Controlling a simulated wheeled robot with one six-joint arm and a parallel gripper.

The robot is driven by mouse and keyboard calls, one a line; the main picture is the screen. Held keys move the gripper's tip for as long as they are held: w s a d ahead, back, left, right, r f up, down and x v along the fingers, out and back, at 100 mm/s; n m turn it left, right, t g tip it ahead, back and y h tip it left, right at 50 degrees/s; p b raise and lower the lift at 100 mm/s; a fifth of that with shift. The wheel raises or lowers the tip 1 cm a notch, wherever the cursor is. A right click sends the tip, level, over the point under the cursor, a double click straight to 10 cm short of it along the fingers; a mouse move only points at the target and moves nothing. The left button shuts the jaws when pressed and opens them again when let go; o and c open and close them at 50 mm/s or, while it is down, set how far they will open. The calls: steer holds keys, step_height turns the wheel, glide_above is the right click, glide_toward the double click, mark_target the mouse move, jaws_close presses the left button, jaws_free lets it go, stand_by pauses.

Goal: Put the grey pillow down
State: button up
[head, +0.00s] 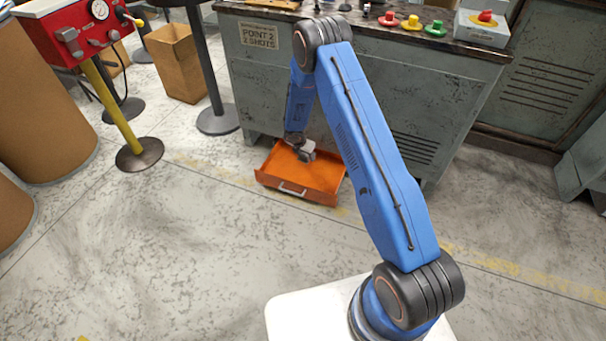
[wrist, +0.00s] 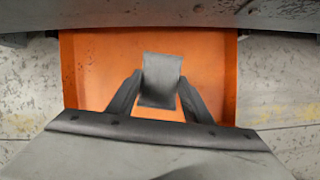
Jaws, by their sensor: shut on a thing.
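The grey pillow (wrist: 161,79) is a small grey block between the two fingers of my gripper (wrist: 158,96) in the wrist view. The gripper is shut on it, over the open orange drawer (wrist: 210,60). In the head view my gripper (head: 303,150) is at the drawer (head: 325,193), near its back edge. The pillow cannot be made out clearly there. I cannot tell whether the pillow touches the drawer floor.
The drawer sticks out low from a grey workbench (head: 275,75) with colored buttons (head: 411,22) on top. A yellow-posted red panel (head: 70,30) and a cardboard box (head: 178,62) stand left. The floor before the drawer is clear.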

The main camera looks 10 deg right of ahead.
mark_target(304, 172)
steer(key=shift+w+a+f+n, duration=0.15)
steer(key=shift+a+f+n, duration=0.2)
steer(key=shift+a+n, duration=0.3)
steer(key=shift+f+n+y, duration=0.25)
steer(key=shift+y, duration=0.05)
steer(key=shift+t, duration=0.3)
steer(key=shift+f, duration=4.8)
steer(key=shift+f, duration=0.1)
steer(key=o, duration=1)
steer(key=v, duration=1.2)
steer(key=shift+w, duration=0.15)
